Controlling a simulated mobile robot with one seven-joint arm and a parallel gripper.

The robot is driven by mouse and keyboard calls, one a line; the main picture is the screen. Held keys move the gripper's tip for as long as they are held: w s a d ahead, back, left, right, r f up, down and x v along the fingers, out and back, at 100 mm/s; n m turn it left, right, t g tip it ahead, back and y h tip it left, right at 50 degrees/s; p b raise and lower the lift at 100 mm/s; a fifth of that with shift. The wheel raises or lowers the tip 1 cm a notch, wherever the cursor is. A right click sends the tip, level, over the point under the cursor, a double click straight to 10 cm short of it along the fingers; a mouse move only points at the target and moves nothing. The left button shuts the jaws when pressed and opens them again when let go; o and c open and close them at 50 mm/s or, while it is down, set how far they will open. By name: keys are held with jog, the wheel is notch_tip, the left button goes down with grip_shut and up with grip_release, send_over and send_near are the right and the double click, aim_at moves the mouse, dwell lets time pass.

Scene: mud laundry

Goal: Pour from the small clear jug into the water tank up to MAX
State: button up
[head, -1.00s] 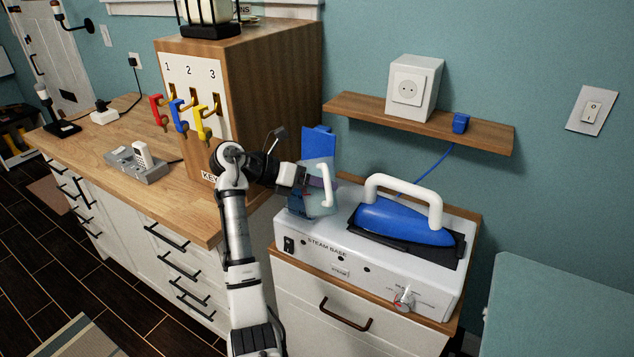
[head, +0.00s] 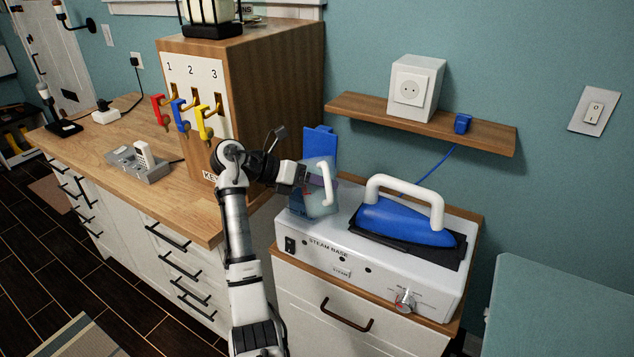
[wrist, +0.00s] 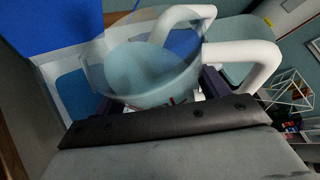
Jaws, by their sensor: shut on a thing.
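My gripper (head: 312,188) is shut on the small clear jug (head: 322,204), which has a white handle. It holds the jug above the left end of the white steam base (head: 352,240). The jug also shows in the wrist view (wrist: 150,72), with pale blue-grey content low in it; I cannot tell the exact level. A blue flap (head: 320,146) stands upright behind the jug. In the wrist view a white-framed blue area (wrist: 72,88), perhaps the water tank, lies left of the jug. The jug hides much of the tank, and I cannot read a MAX mark or see a stream.
A blue iron (head: 400,222) with a white handle rests on the base, right of the jug. A wooden key cabinet (head: 270,85) stands close on the left. A shelf (head: 430,125) with a white socket box (head: 414,88) is on the wall behind.

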jog(key=shift+w+r+n+g, duration=0.2)
jog(key=shift+r+n+g, duration=0.3)
jog(key=shift+n+g, duration=0.1)
dwell(3.4)
jog(key=shift+a, duration=0.2)
dwell(1.3)
